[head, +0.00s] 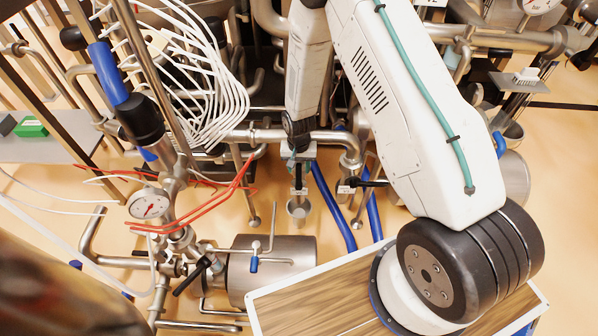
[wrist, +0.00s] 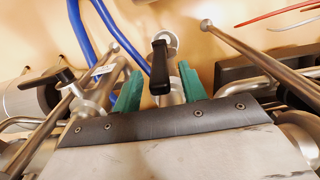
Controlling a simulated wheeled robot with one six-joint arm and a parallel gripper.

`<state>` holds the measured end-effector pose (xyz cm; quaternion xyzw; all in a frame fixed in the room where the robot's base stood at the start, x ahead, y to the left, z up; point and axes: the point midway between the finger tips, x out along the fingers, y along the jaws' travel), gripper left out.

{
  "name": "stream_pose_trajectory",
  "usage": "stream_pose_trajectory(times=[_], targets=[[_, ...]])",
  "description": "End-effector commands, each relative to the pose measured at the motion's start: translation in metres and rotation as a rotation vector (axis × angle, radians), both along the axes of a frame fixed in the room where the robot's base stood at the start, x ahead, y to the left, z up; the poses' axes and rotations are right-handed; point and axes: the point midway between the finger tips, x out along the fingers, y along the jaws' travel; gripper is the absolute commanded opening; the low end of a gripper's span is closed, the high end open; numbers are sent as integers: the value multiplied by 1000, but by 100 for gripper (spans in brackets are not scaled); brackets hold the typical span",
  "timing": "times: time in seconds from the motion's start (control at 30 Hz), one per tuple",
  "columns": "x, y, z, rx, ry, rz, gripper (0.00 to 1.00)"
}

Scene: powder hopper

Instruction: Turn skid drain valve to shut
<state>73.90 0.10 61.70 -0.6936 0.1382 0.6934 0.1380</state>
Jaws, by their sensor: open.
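In the wrist view a valve with a black lever handle (wrist: 160,68) sits between the two green fingertips of my gripper (wrist: 159,84). The lever stands nearly vertical in that picture, over a steel valve body and round outlet (wrist: 168,42). My gripper is open, with a visible gap on each side of the lever.
A second black-handled valve (wrist: 60,76) with a white tag is close by; it also shows in the head view (head: 368,182). Blue hoses (head: 332,205), steel pipes (head: 275,135) and red cables (head: 225,195) crowd around. A steel tank (head: 270,270) stands lower left.

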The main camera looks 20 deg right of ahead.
Motion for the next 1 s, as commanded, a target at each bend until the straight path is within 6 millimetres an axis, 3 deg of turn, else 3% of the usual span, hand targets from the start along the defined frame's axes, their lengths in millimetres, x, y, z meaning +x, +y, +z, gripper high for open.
stream_pose_trajectory(times=[0.2,0.53,0.7,1.0], targets=[[0,0,-26,0,1,0,42],[0,0,-30,0,0,0,42],[0,0,-30,0,0,1,0],[3,-1,-30,-7,3,-2,0]])
